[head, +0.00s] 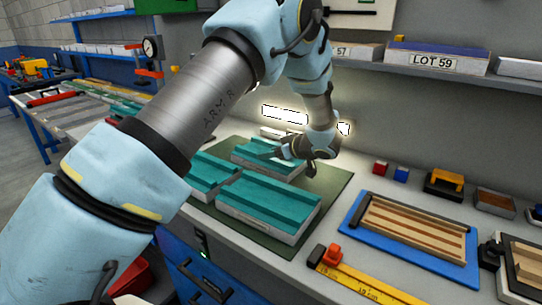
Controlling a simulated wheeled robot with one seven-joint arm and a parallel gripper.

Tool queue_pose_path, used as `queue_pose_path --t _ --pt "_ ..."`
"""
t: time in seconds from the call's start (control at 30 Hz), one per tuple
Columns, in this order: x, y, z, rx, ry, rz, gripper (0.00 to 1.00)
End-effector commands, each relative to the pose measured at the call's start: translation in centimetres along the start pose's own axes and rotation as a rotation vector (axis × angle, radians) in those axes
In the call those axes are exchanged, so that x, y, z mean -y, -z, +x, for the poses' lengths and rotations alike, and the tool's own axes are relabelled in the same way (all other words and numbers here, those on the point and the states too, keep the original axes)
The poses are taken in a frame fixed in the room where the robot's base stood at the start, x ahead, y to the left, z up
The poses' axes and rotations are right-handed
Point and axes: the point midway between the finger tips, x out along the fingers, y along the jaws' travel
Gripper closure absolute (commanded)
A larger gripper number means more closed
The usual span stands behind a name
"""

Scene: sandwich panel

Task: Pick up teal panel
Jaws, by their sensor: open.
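Several teal panels with raised ribs, each on a pale block, are in the head view. The nearest, a large teal panel (262,201), lies at the front of a dark green mat (330,192). A second teal panel (207,174) lies to its left, partly hidden by my arm. A third teal panel (252,149) lies further back. My gripper (296,160) is over the right end of the third panel and hides part of it. It is open, with no panel seen lifted in it. I cannot tell whether its fingers touch the panel.
A blue tray (352,216) with wooden strips lies right of the mat. A yellow ruler (358,284) with a red clamp (333,251) lies in front. Small blocks and a yellow-handled tool (444,183) stand behind. A shelf (440,73) overhangs the bench's back.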

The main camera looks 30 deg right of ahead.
Motion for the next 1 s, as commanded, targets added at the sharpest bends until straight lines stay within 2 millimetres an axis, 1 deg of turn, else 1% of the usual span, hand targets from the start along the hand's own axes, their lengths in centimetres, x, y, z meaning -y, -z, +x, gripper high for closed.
queue_pose_path --t 0.03,0.13,0.23,0.33,0.53,1.0 --pt "-0.1 0.2 0.6 -0.001 0.003 0.001 0.35" --pt "-0.3 0.0 2.0 -0.001 0.003 0.000 0.35" --pt "-0.3 -0.1 3.0 0.000 0.001 0.000 0.35" --pt "-0.3 -0.2 3.5 0.000 0.000 0.000 0.35" --pt "-0.3 -0.2 3.5 0.000 0.000 -0.001 0.37" --pt "-0.3 -0.2 3.5 0.000 0.000 -0.001 0.90"
